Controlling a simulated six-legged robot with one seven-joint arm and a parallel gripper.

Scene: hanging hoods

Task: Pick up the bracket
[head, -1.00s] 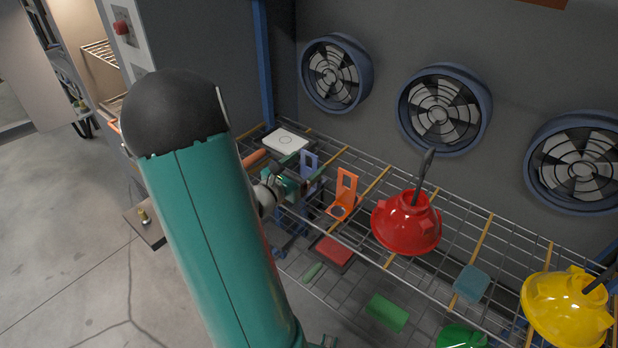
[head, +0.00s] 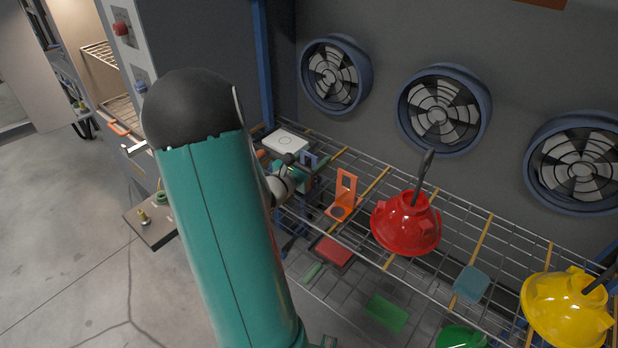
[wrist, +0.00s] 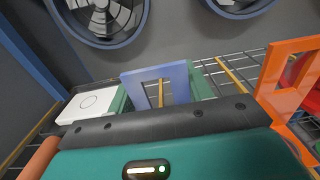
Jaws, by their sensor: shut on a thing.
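Two upright brackets with a window in them are on the wire rack. The blue-violet bracket (head: 309,158) is mostly hidden behind my gripper (head: 306,168) in the head view. In the wrist view the blue-violet bracket (wrist: 178,70) stands between the green fingers of my gripper (wrist: 158,95), which are shut on it. Its lower part is hidden by the gripper body, so I cannot tell whether it touches the rack. The orange bracket (head: 345,195) stands to the right, apart from the gripper; it also shows at the right edge of the wrist view (wrist: 283,75).
A white box (head: 286,142) lies left of the gripper, with an orange cylinder (wrist: 38,160) nearby. A red hood (head: 407,225) and a yellow hood (head: 562,305) hang to the right. A blue post (head: 263,65) and wall fans (head: 335,75) stand behind.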

